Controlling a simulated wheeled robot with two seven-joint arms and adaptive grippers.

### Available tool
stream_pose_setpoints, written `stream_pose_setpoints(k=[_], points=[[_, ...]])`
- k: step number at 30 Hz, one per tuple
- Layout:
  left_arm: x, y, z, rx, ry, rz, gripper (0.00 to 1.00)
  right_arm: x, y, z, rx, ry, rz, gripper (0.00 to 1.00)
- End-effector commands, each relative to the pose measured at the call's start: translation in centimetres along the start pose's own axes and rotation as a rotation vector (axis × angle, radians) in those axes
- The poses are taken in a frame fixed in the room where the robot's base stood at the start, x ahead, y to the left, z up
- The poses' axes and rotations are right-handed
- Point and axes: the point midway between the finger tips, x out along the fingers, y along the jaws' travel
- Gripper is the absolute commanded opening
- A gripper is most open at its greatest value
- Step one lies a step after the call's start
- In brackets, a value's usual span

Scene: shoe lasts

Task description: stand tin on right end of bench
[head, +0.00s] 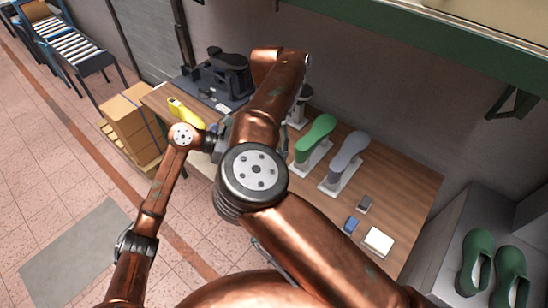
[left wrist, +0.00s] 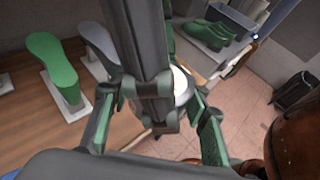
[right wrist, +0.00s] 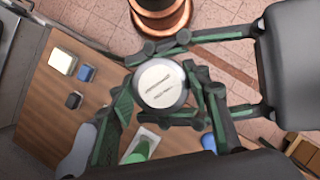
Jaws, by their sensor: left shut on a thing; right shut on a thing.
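The tin (right wrist: 160,84) is a round can with a pale, lettered lid. In the right wrist view my right gripper (right wrist: 166,98) is shut on it, one finger on each side. My left gripper (right wrist: 178,82) comes in from the right of that view and is also shut on the tin. In the left wrist view the tin (left wrist: 181,86) is partly hidden behind my dark right gripper. In the head view my right arm hides the tin. The wooden bench (head: 408,196) shows a bare strip near its right end.
On the bench's right end lie a white block (head: 378,241), a blue block (head: 350,225) and a grey block (head: 365,204). A green shoe last (head: 317,135) and a grey one (head: 348,156) stand further left. A yellow bottle (head: 184,114) lies near the left end. Green clogs (head: 477,262) stand right of the bench.

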Motion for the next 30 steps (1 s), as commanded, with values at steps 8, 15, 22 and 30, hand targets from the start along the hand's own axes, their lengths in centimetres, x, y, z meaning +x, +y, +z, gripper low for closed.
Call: stream_pose_setpoints(k=[8,15,22,30], points=[[0.0,-0.2,0.1,0.001,-0.001,-0.005,0.16,-0.1,0.1,-0.1,0.000,0.005,0.001,0.62],[0.0,-0.1,0.1,0.001,-0.001,-0.004,0.16,-0.1,0.0,-0.1,0.000,0.004,0.000,0.64],[0.0,-0.1,0.1,0.001,-0.001,-0.003,0.16,-1.6,0.0,-0.1,-0.001,0.006,0.000,0.64],[0.0,-0.1,0.1,0.001,-0.001,-0.003,0.16,-6.0,0.0,-0.1,-0.002,0.003,-0.002,0.64]])
